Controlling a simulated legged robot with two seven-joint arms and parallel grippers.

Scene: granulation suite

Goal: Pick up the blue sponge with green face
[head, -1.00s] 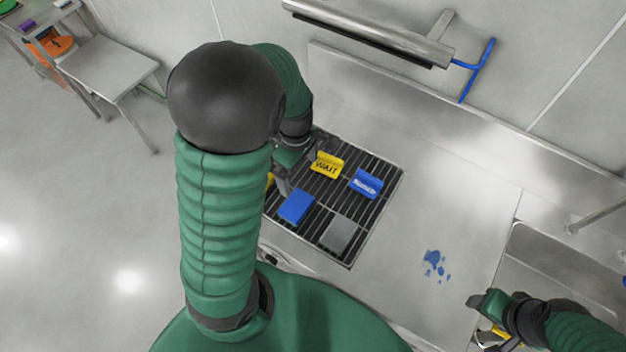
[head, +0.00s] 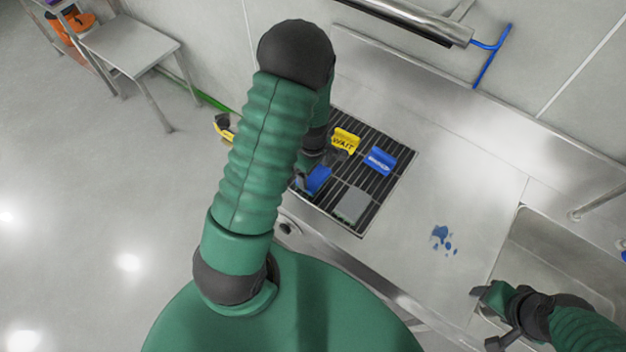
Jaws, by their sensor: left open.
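A plain blue block (head: 319,180) lies on the dark slatted rack (head: 374,211), partly hidden by my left gripper. No green face shows on it. My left gripper (head: 316,171) is open, low over the rack at this block; whether it touches the block I cannot tell. A second blue piece (head: 380,160) with white lettering lies further right on the rack. My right gripper (head: 490,312) is at the lower right near the sink, and its jaws are not clear.
A yellow WAIT block (head: 345,140) and a grey block (head: 353,204) share the rack. Blue spots (head: 442,239) mark the steel counter (head: 440,190), which is otherwise clear. A sink (head: 550,250) is at right. A yellow and black object (head: 223,127) shows left of my arm.

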